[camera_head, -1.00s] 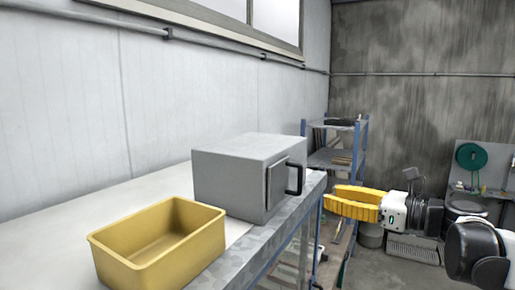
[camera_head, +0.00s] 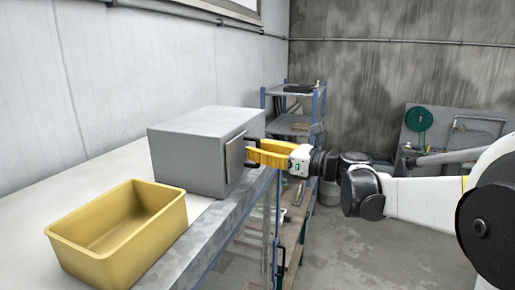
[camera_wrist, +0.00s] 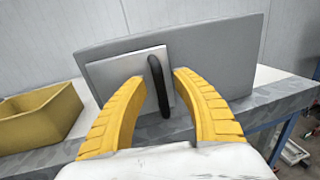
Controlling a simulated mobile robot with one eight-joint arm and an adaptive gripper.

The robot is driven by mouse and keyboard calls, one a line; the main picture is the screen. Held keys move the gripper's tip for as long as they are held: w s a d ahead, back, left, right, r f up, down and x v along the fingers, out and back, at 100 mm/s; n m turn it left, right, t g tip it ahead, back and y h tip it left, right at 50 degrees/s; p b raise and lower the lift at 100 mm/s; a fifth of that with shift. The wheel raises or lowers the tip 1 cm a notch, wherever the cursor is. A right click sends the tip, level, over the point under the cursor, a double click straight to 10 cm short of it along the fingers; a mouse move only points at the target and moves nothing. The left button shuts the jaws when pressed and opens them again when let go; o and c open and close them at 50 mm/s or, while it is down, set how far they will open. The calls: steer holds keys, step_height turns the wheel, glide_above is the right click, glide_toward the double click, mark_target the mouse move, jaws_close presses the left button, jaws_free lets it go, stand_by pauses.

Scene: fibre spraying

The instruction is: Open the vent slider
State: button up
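A grey box (camera_head: 190,155) stands on the table. A light square panel (camera_head: 235,158) is on its right-hand face, and the panel also shows in the wrist view (camera_wrist: 112,74). A black upright bar handle (camera_wrist: 161,95) is on the panel; I take this as the vent slider's handle. My gripper (camera_wrist: 159,76), with yellow ribbed fingers, is open. In the wrist view its fingertips are on either side of the handle, with gaps visible. In the head view the gripper (camera_head: 252,152) is at the panel and partly covers the handle.
A yellow open bin (camera_head: 120,262) stands on the table (camera_head: 40,180) left of the box. A blue-framed shelf (camera_head: 322,105) is behind. A green reel (camera_head: 418,119) hangs on a board at the back right. The floor right of the table looks mostly clear.

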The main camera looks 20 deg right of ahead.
steer(key=shift+c, duration=0.5)
jaws_close()
steer(key=w+d+b, duration=0.1)
steer(key=w+d, duration=0.1)
steer(key=w, duration=0.1)
steer(key=w+d+b, duration=0.1)
steer(key=w+d, duration=0.1)
steer(key=w, duration=0.1)
steer(key=w+d+b, duration=0.1)
steer(key=w+d, duration=0.1)
steer(key=w, duration=0.1)
steer(key=shift+w+d+f, duration=0.1)
steer(key=shift+w+d, duration=0.15)
steer(key=shift+d, duration=0.15)
steer(key=shift+o, duration=0.5)
jaws_free()
steer(key=shift+d, duration=0.15)
steer(key=shift+s, duration=0.15)
